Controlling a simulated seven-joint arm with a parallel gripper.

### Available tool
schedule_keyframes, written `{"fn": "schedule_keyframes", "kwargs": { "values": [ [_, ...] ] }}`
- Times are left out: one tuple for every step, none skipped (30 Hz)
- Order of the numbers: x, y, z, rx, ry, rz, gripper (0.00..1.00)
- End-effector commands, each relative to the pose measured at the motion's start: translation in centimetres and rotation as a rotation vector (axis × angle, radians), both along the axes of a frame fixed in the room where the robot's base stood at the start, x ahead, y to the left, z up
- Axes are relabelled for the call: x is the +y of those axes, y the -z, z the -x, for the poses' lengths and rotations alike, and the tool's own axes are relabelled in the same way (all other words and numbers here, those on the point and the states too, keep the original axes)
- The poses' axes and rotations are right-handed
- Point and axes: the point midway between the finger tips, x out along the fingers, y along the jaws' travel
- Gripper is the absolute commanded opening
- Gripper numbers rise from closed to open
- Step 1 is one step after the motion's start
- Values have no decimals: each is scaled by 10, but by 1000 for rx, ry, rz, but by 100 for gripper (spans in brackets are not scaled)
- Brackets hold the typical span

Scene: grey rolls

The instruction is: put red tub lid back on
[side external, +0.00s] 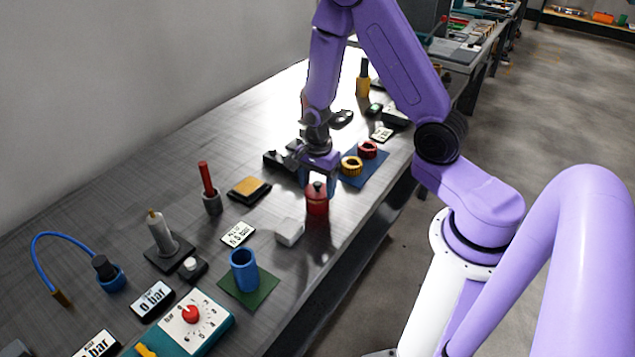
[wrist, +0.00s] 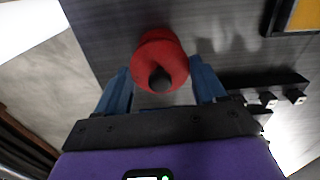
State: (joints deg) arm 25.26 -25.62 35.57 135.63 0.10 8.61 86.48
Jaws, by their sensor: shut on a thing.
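The red tub (side external: 317,206) stands upright on the grey bench near its front edge. Its red lid (side external: 317,192) with a dark knob is at the tub's top; I cannot tell whether it is fully seated. In the wrist view the lid (wrist: 150,50) shows as a red round shape with the dark knob toward me. My gripper (side external: 317,183) points down over the tub, its blue fingers on either side of the lid and shut on it. In the wrist view my gripper (wrist: 160,72) has one finger at each side of the red shape.
A blue mat (side external: 378,172) with a yellow ring (side external: 352,166) and a red ring (side external: 367,149) lies behind the tub. A white block (side external: 289,232) and a blue cup (side external: 244,270) stand nearer the camera. A yellow-topped black block (side external: 249,189) lies to the left.

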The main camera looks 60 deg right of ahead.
Motion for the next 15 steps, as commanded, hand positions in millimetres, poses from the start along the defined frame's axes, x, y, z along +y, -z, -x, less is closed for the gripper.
{"fn": "schedule_keyframes", "kwargs": {
  "values": [
    [0, 2, 0, 1, 0, 0, 40],
    [0, 2, 0, 1, 0, 0, 40],
    [0, 3, 0, 1, 0, 0, 40],
    [0, 4, 0, 1, 0, 0, 40],
    [0, 5, 0, 1, 0, 0, 40],
    [0, 6, 0, 1, 0, 0, 40],
    [0, 7, 0, 1, 0, 0, 40],
    [0, 7, 0, 1, 0, 0, 40],
    [0, 8, 0, 1, -1, 0, 40],
    [0, 9, 0, 1, -1, 0, 40],
    [0, 10, 0, 1, -1, 0, 40],
    [0, 11, 0, 1, -1, 0, 40],
    [0, 12, 0, 1, -1, 0, 40],
    [0, 12, 0, 1, -1, 0, 40],
    [0, 13, 0, 0, -1, 0, 73]
  ]
}}
